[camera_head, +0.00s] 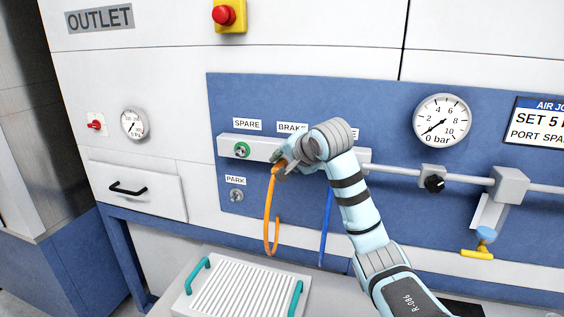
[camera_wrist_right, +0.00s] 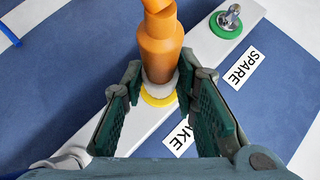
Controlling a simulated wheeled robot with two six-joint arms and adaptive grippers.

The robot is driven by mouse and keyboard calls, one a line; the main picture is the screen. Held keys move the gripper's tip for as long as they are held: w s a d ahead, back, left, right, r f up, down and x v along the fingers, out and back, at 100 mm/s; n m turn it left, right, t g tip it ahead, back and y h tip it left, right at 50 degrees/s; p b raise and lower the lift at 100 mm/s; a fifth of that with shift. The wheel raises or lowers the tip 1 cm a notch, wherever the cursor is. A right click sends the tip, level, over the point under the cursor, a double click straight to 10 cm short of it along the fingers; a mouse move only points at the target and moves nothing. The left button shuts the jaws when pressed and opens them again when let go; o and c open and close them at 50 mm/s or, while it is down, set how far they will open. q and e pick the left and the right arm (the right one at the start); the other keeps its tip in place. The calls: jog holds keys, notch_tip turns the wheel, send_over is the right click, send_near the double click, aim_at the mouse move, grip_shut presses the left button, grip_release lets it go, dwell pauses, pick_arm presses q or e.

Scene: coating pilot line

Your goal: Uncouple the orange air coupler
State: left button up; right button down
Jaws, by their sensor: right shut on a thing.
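The orange air coupler (camera_head: 277,168) sits at the manifold's BRAKE position, with an orange hose (camera_head: 267,212) hanging from it in a loop. In the right wrist view the coupler (camera_wrist_right: 160,45) has a pale grey sleeve (camera_wrist_right: 159,80) at its base, against a yellow ring (camera_wrist_right: 158,98) on the manifold. My right gripper (camera_head: 282,162) is shut on the coupler; its two fingers lie on either side of the sleeve end. My forearm hides part of the manifold. My left gripper is not in view.
The SPARE port (camera_head: 241,150) with a green ring is left of the coupler, and the PARK nipple (camera_head: 236,195) is below it. A blue hose (camera_head: 324,230) hangs just right. A ribbed tray (camera_head: 240,284) lies below.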

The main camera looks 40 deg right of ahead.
jog(key=shift+s+a, duration=0.15)
jog(key=shift+s+a+p, duration=0.25)
jog(key=shift+s+a, duration=0.45)
jog(key=shift+a, duration=0.3)
jog(key=shift+s+a+p, duration=0.25)
jog(key=shift+s+a, duration=0.4)
jog(key=shift+a, duration=0.3)
